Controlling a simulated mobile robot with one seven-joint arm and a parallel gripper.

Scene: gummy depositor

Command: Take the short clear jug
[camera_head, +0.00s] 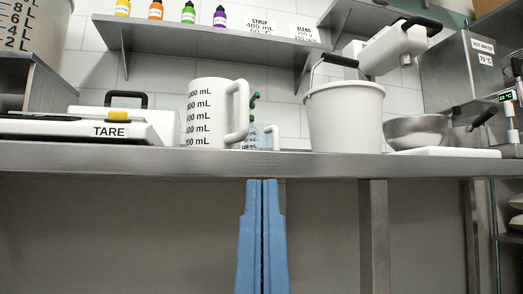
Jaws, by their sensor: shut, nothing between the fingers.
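A short clear jug (258,139) with a bluish see-through wall stands on the steel counter, just right of the tall white jug. A pale handle shows on its right side. Its left part is hidden by the tall jug's handle. The tall white jug (203,113) has black mL marks and a big handle on the right. My gripper (262,184) points up with its blue fingers together and empty. In the picture its tips are below the counter's front edge, under the clear jug.
The steel counter edge (120,158) crosses the view above my fingertips. A scale (75,127) marked TARE is left, a white bucket (345,118) and metal bowl (415,131) right. A shelf (200,38) with small colour bottles hangs above. A counter leg (374,235) stands right of my gripper.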

